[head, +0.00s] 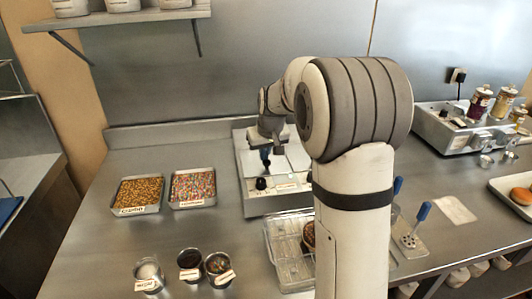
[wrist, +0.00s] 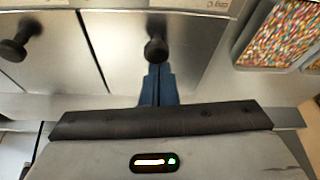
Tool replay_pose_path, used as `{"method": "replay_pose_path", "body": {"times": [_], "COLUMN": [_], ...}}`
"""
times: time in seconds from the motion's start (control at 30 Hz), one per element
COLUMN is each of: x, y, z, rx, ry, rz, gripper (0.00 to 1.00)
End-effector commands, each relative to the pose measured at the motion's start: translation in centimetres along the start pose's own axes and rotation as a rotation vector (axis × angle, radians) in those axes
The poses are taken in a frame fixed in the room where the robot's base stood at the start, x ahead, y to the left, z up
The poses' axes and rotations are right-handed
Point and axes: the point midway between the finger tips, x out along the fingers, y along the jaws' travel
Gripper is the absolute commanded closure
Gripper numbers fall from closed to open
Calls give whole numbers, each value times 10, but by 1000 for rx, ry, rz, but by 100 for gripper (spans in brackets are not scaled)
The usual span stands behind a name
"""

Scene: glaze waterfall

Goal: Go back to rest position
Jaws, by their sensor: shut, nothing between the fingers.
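My gripper (head: 266,158) hangs over a steel unit (head: 243,170) with lids and black knobs, near the back of the counter. In the wrist view its blue fingers (wrist: 158,78) are together with nothing between them. Their tips show just below a black knob (wrist: 156,50) in the picture; I cannot tell whether they touch it. A second black knob (wrist: 18,46) is to the left on another lid. My arm hides part of the unit in the head view.
Left of the unit are a tray of brown crumbs (head: 138,195) and a sprinkle tray (head: 192,187). Several small cups (head: 190,263) stand in front. A clear rack (head: 285,250) holds a donut (head: 308,234). A shelf (head: 120,20) overhangs the back left.

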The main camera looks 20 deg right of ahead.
Motion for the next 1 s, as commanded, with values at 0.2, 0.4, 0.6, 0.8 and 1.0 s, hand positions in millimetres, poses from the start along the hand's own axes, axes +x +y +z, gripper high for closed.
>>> {"method": "replay_pose_path", "body": {"times": [0.2,0.4,0.6,0.8,1.0], "x": [-23,-56,-76,-98,-119], "y": [1,0,-1,-16,-38], "z": [1,0,2,48,136], "rx": [0,0,1,12,35], "ry": [-3,-2,-3,-21,-58], "rz": [1,1,1,4,9], "gripper": [100,100,100,100,100]}}
